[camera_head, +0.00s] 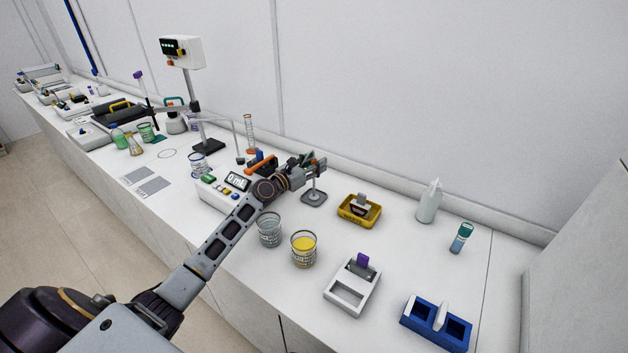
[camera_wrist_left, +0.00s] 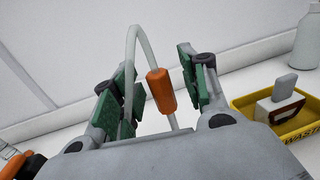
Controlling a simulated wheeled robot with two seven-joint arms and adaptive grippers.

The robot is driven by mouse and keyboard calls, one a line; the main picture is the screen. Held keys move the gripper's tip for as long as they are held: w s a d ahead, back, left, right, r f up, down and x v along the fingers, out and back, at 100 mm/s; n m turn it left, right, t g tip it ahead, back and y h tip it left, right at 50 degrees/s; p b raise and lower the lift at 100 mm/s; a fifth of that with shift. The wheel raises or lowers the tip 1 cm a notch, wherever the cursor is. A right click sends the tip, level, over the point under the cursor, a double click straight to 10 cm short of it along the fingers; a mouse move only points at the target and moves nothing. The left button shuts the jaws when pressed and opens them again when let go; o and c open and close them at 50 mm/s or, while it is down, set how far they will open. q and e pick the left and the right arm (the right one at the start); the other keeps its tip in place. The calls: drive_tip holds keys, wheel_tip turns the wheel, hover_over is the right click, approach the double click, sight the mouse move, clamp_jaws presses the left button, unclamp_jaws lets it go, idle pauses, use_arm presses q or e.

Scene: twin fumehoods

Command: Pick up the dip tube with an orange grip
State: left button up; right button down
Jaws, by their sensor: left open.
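The dip tube is a pale curved tube with an orange grip (camera_wrist_left: 160,91) in the left wrist view. The tube arches up and over between the green-padded fingers, with one leg running down by the left finger. My left gripper (camera_wrist_left: 161,85) is open, with the orange grip between its pads and visible gaps on both sides. In the head view my left gripper (camera_head: 312,162) is over the bench near a small grey stand (camera_head: 314,197). The dip tube cannot be made out there. The tube's lower end is hidden. My right gripper is not in view.
A yellow waste tray (camera_head: 346,217) is right of the gripper, with a white squeeze bottle (camera_head: 429,202) beyond. Beakers with clear (camera_head: 269,232) and yellow (camera_head: 303,250) liquid stand in front. A display unit (camera_head: 213,196) and orange-handled item (camera_head: 262,164) are to the left.

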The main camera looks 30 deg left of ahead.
use_arm(q)
drive_tip(key=shift+c, duration=0.4)
clamp_jaws()
drive_tip(key=shift+r, duration=0.1)
drive_tip(key=shift+r+p, duration=0.35)
drive_tip(key=shift+r, duration=0.25)
wheel_tip(320, 180, up, 6)
drive_tip(key=p, duration=0.2)
drive_tip(key=shift+r+p, duration=0.1)
drive_tip(key=shift+p, duration=0.2)
wheel_tip(320, 180, up, 10)
drive_tip(key=p, duration=0.1)
drive_tip(key=shift+r, duration=0.2)
